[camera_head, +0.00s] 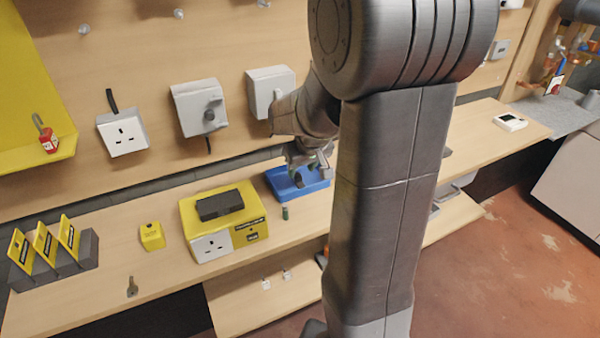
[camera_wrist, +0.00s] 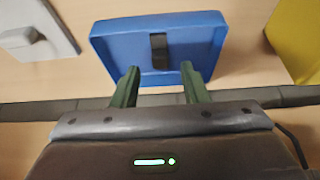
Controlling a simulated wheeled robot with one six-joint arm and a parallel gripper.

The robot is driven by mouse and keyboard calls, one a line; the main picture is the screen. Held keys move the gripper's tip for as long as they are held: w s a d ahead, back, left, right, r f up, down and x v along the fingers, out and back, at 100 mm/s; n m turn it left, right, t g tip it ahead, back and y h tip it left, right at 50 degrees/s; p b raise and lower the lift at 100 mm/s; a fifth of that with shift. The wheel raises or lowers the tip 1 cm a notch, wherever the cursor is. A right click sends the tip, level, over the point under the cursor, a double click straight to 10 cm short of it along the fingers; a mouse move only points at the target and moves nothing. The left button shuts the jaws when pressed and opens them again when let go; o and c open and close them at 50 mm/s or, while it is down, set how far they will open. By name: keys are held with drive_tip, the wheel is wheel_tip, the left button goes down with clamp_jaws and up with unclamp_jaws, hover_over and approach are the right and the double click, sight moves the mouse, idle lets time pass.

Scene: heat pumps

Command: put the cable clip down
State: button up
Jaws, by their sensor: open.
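A small dark strip, which looks like the cable clip (camera_wrist: 159,51), lies in the blue tray (camera_wrist: 105,48) in the wrist view. It is a little beyond my fingertips and between their lines. My gripper (camera_wrist: 161,73) is open, with its two dark green fingers apart and nothing between them. The fingertips overlap the tray's near edge in the picture; I cannot tell their height above it. In the head view my gripper (camera_head: 308,172) is over the blue tray (camera_head: 315,185) on the bench, and the clip cannot be made out there.
A yellow box with a socket and dark top (camera_head: 225,225) stands left of the tray. A small green cylinder (camera_head: 285,213) stands in front of the tray. White wall boxes (camera_head: 200,107) hang behind. My arm hides part of the bench.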

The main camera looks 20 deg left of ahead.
sight(299, 176)
drive_tip(key=v, duration=0.8)
drive_tip(key=x, duration=1.2)
drive_tip(key=shift+f, duration=0.1)
drive_tip(key=shift+r, duration=1.4)
